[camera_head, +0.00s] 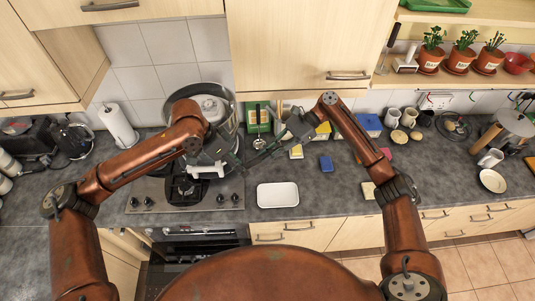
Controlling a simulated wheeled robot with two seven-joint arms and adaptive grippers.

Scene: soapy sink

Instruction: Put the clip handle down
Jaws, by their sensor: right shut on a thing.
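My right gripper (268,146) comes in from the right and is shut on a small dark thing (250,158), which looks like the clip handle. It is held above the counter, beside the stove's right side, and its shape is hard to make out. My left gripper (222,158) is over the stove, close to the held thing. Its fingers are small and dark, and I cannot tell whether they are open. A pale bar (208,170) shows just below the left wrist, above the stove.
A large metal pot (228,120) stands at the back of the stove (150,190). A white tray (277,195) lies on the grey counter (335,196). Bare counter shows right of the tray.

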